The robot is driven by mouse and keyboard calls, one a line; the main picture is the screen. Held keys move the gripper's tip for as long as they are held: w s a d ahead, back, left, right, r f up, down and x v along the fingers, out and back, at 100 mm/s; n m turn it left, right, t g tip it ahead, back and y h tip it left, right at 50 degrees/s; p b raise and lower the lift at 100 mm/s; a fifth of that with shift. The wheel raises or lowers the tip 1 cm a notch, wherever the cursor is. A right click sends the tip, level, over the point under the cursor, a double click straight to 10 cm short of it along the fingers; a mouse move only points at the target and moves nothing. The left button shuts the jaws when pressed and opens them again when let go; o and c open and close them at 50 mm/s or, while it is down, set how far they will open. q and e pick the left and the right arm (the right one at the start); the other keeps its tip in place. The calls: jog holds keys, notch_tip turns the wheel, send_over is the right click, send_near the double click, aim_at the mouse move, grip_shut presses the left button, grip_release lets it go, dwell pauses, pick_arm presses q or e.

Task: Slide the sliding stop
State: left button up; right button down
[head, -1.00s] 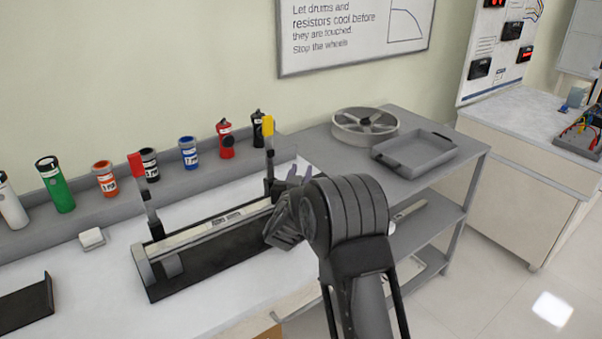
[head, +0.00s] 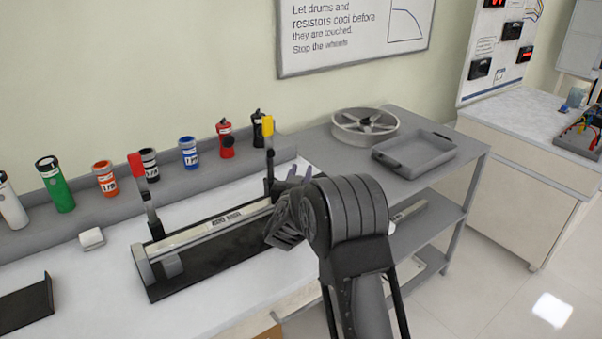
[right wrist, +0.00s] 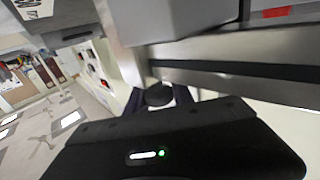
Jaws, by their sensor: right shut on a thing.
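The rig's metal rail (head: 210,232) runs over a black base (head: 190,281) on the bench. A red-topped post (head: 145,185) stands near its left end and a yellow-topped post (head: 268,150) near its right end. My right gripper (head: 283,218) is at the right part of the rail and hides that end. In the right wrist view, a dark round knob (right wrist: 158,95) of the sliding stop sits between the dark fingers, below the grey metal parts. The gripper is shut on it. Most of the stop is hidden in the head view. My left gripper is not in view.
Several coloured cans, such as the green one (head: 55,184), stand on a ledge behind the rig. A small white block (head: 91,238) lies left of it. A grey shelf unit at right holds a spoked wheel (head: 365,124) and a tray (head: 414,151).

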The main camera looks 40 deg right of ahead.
jog(key=d+b, duration=0.3)
jog(key=d, duration=0.4)
jog(key=shift+s, duration=0.15)
jog(key=c, duration=1.2)
grip_release()
jog(key=shift+d, duration=0.2)
jog(key=shift+o, duration=0.3)
jog(key=shift+a, duration=0.15)
jog(key=b+v, duration=0.1)
jog(key=v, duration=0.6)
jog(key=shift+s+a, duration=0.2)
